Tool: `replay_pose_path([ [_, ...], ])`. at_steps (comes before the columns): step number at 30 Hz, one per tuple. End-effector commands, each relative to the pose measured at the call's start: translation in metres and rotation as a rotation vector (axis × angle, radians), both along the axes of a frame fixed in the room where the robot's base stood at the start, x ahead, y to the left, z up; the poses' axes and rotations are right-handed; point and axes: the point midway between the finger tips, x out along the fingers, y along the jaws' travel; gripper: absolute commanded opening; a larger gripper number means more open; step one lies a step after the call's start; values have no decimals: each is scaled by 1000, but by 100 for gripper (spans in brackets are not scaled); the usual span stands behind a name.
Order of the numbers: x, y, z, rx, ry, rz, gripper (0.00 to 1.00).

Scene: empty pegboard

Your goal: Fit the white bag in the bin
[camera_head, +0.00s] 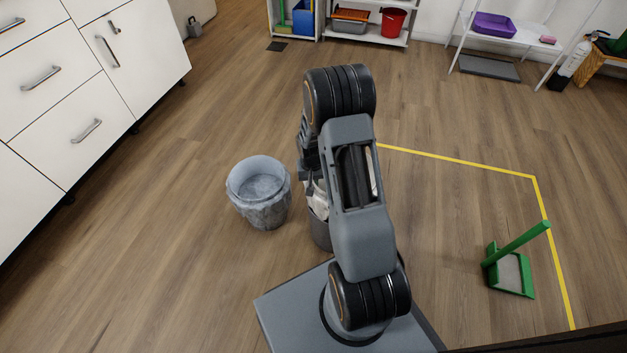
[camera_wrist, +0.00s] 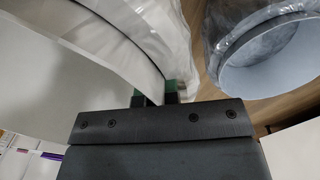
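The white bag (camera_wrist: 165,22) fills the upper left of the wrist view, a thin, partly see-through sheet around a curved white edge. In the head view a small part of the white bag (camera_head: 319,199) shows at the top of a grey bin (camera_head: 320,234), mostly hidden behind my arm. My gripper (camera_wrist: 155,96) has its two green-padded fingers at the lower edge of the bag, on either side of that edge. A narrow gap shows between the fingers. Whether they pinch the bag is unclear. In the head view the fingers are largely hidden by my arm.
A second grey bin with a clear liner (camera_head: 260,192) stands left of my arm; it also shows in the wrist view (camera_wrist: 268,50). A green dustpan (camera_head: 511,271) lies at right, inside yellow floor tape (camera_head: 460,159). White drawers (camera_head: 70,90) stand at left. The middle floor is clear.

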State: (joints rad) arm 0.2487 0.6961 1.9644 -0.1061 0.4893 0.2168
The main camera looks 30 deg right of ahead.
Motion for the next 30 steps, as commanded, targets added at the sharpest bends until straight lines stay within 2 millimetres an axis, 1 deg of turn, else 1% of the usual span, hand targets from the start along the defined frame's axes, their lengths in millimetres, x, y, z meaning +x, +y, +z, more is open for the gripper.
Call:
replay_pose_path([
  [30, 0, 0, -27, 0, 0, 0, 0],
])
